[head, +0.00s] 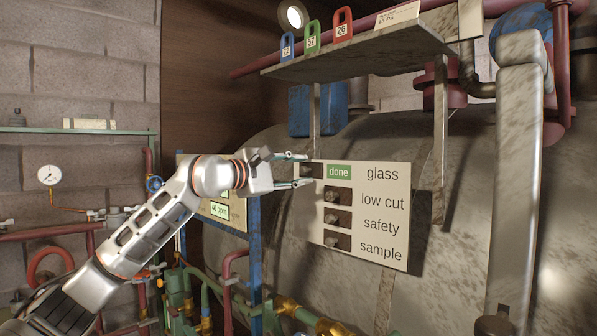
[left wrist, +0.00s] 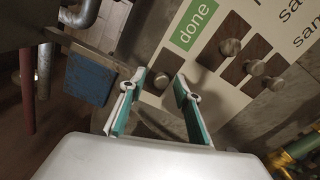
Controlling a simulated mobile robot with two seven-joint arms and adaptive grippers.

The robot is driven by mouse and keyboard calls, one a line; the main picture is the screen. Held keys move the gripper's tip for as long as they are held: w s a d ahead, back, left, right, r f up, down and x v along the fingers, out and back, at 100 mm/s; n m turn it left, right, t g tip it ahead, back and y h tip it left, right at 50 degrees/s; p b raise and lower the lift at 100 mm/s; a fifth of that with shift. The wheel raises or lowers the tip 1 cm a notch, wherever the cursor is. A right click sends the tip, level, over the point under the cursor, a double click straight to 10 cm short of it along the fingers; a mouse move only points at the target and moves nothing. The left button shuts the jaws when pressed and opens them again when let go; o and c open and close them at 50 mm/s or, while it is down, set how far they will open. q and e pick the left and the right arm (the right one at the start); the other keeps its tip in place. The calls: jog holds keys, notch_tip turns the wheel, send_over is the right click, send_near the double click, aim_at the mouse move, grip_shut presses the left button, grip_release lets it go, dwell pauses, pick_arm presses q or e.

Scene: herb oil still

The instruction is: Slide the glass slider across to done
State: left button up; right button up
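A cream panel (head: 381,220) carries the rows glass, low cut, safety and sample. In the glass row the green done label (head: 339,172) is uncovered. The dark glass slider (head: 315,171) sits left of that label, at the panel's left edge. Its round knob (left wrist: 161,80) shows in the left wrist view between the fingertips. My left gripper (head: 307,169) is open, one finger on each side of the knob, with gaps visible beside it. In the left wrist view the gripper (left wrist: 161,75) looks empty apart from the knob between its fingers. My right gripper is not in view.
The low cut (head: 333,196), safety (head: 333,219) and sample (head: 333,241) sliders sit just below. A shelf (head: 370,48) with coloured tags overhangs the panel. A blue box (left wrist: 89,78) is close to the left finger side. A thick pale pipe (head: 517,180) stands right.

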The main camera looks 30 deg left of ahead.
pick_arm(q)
jog(key=v, duration=1.2)
jog(key=shift+a, duration=0.1)
